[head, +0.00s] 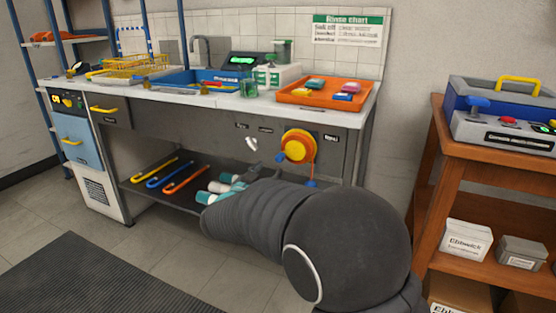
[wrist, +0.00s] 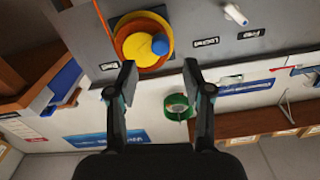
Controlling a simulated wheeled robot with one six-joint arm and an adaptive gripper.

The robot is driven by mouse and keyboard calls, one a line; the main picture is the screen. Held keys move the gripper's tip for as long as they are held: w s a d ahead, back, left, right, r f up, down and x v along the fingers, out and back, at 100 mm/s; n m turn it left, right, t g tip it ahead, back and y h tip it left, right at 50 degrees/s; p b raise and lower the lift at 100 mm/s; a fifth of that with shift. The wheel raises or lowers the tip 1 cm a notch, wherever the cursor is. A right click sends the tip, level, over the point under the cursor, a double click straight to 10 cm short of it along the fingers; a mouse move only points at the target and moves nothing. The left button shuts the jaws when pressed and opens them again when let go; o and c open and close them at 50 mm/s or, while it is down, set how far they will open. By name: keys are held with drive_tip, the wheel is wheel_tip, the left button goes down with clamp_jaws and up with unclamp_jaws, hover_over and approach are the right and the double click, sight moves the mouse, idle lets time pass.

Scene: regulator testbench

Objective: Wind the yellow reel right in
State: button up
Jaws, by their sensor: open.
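The yellow reel (head: 298,146) is on the grey front panel under the worktop, with an orange rim behind it. An orange cord runs down from its right side to a blue end piece (head: 311,183). In the wrist view the reel (wrist: 128,46) is at upper left, with a blue knob (wrist: 160,44) on its face. My gripper (wrist: 160,78) is open and empty, its fingers apart, with the reel beyond the left finger and the gap. In the head view my arm hides the lower front of the bench, and my gripper is left of and below the reel.
A white lever (head: 251,143) sticks out of the panel left of the reel. Several coloured hooked rods (head: 165,180) lie on the lower shelf. An orange tray (head: 322,104) stands on the worktop. A wooden shelf unit (head: 425,190) stands to the right.

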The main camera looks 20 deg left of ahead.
sight(278, 160)
drive_tip(key=w, duration=0.7)
drive_tip(key=shift+w+d, duration=0.3)
drive_tip(key=shift+w, duration=0.05)
clamp_jaws()
